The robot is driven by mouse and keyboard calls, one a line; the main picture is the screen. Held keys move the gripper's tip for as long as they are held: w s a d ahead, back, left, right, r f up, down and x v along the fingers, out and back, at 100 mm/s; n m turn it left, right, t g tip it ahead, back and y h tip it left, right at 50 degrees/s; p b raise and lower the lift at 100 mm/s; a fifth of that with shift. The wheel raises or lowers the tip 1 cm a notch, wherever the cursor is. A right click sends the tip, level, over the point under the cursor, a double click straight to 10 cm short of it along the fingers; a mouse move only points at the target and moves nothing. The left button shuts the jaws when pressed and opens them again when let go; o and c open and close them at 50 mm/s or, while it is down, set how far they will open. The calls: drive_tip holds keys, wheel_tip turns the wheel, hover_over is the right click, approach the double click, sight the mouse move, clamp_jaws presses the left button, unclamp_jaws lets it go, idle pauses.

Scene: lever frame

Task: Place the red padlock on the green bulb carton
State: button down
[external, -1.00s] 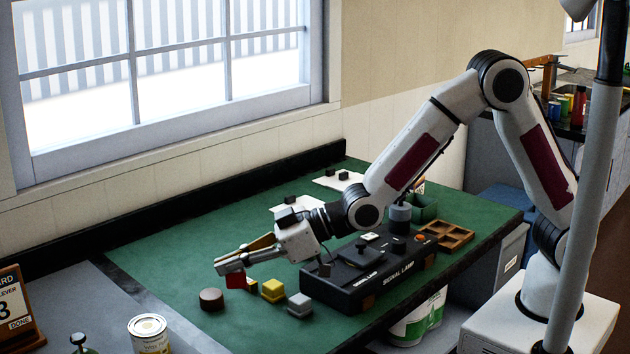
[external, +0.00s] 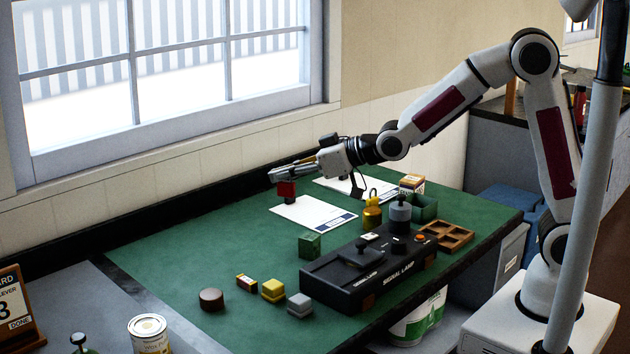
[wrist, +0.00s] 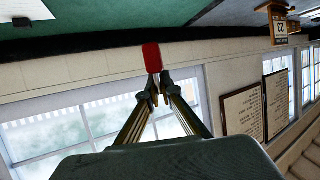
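The red padlock (external: 287,188) hangs at the tip of my gripper (external: 281,174), in the air over the left end of a clipboard. In the wrist view the red padlock (wrist: 152,57) shows as a plain red block just beyond my gripper's fingertips (wrist: 154,82), which are closed together on it; its shackle is hidden. The green bulb carton (external: 310,245) is a small green box standing on the green bench mat, left of the black signal lamp case. It is lower in the picture and a little right of the padlock, well apart from it.
The black signal lamp case (external: 370,268) stands right of the carton. A yellow block (external: 273,291), grey block (external: 300,305) and brown disc (external: 211,299) stand in front.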

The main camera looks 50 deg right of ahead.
drive_tip(key=s+d+f, duration=0.1)
drive_tip(key=d, duration=0.5)
drive_tip(key=shift+s+f+m+h, duration=0.2)
drive_tip(key=shift+s+m+h, duration=0.05)
drive_tip(key=shift+m+h, duration=0.15)
drive_tip(key=shift+f, duration=0.1)
hover_over(306, 236)
drive_tip(key=shift+w+f, duration=0.1)
drive_tip(key=shift+f, duration=2.95)
drive_tip(key=shift+d, duration=0.1)
drive_tip(key=shift+f, duration=1.9)
drive_tip(key=shift+f, duration=0.1)
drive_tip(key=c, duration=2.3)
unclamp_jaws()
